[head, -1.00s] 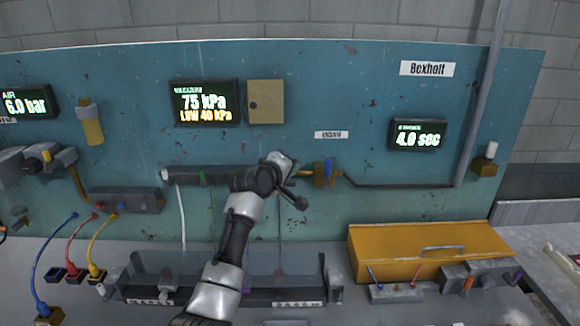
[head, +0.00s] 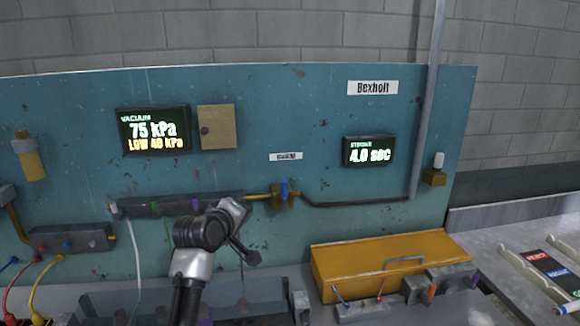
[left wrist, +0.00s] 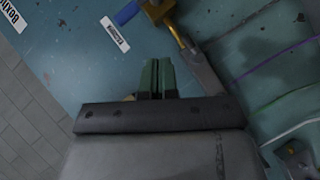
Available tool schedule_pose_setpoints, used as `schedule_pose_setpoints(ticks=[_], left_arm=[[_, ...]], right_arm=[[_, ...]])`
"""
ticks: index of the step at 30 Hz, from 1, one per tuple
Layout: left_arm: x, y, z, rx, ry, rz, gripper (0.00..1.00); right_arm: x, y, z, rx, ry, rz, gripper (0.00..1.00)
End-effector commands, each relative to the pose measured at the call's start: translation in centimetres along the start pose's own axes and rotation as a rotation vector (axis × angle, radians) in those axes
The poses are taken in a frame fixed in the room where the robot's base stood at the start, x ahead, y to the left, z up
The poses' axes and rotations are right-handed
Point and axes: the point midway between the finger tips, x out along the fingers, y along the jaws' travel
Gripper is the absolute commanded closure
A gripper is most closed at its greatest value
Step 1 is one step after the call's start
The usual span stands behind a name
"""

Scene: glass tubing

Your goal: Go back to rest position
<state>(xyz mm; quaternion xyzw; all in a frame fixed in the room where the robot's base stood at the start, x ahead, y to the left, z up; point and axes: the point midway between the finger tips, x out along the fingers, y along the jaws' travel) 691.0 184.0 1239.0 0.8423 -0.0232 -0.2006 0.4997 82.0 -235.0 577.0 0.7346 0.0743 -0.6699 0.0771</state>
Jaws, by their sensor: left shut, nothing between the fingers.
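In the left wrist view my left gripper (left wrist: 157,65) has its two greenish fingers together with nothing between them, pointing at the teal panel (left wrist: 70,65). In the head view my left arm rises from the bottom and ends in front of the panel (head: 325,100), just below the dark manifold bar (head: 165,207). The fingers are hard to make out there. Right of the arm is a brass valve with a blue handle (head: 284,188); the blue handle also shows at the top of the left wrist view (left wrist: 128,12). My right gripper is in neither view.
A yellow toolbox (head: 340,270) stands on the bench to the right of the arm. A grey pipe (head: 427,100) runs down the panel's right side. Red and yellow hoses (head: 40,275) are at lower left. Thin tubes (left wrist: 275,85) cross the right of the left wrist view.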

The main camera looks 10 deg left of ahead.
Motion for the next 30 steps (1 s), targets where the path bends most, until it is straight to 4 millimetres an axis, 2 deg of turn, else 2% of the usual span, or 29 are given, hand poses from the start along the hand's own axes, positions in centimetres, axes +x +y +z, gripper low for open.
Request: schedule_pose_setpoints(ticks=[1, 5, 6, 8, 9, 12, 15, 18, 24, 30], left_arm=[[-0.8, -3.4, 1.9, 0.056, -0.024, -0.059, 1.00], [-4.3, -11.2, 6.9, 0.247, -0.106, -0.209, 1.00], [-5.8, -13.4, 8.5, 0.306, -0.138, -0.252, 1.00], [-8.2, -16.4, 10.8, 0.394, -0.193, -0.314, 1.00], [-9.9, -18.3, 12.2, 0.452, -0.231, -0.353, 1.00], [-14.7, -22.2, 15.7, 0.589, -0.340, -0.437, 1.00], [-18.8, -24.6, 18.1, 0.695, -0.436, -0.494, 1.00], [-22.1, -26.1, 19.8, 0.769, -0.513, -0.528, 1.00], [-27.3, -27.7, 22.0, 0.877, -0.638, -0.571, 1.00], [-31.7, -28.5, 23.6, 0.956, -0.748, -0.595, 1.00]], right_arm=[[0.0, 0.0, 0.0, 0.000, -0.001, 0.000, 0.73], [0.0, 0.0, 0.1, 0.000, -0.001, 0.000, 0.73], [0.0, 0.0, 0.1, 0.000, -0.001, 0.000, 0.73], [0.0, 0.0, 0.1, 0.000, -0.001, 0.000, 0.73], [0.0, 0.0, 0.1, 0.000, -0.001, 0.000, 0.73], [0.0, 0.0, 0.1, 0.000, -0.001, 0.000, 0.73], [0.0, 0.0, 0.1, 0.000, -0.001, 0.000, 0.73], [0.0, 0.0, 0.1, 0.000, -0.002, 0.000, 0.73], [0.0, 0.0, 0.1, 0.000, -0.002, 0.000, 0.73], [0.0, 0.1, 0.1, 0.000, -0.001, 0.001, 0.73]])
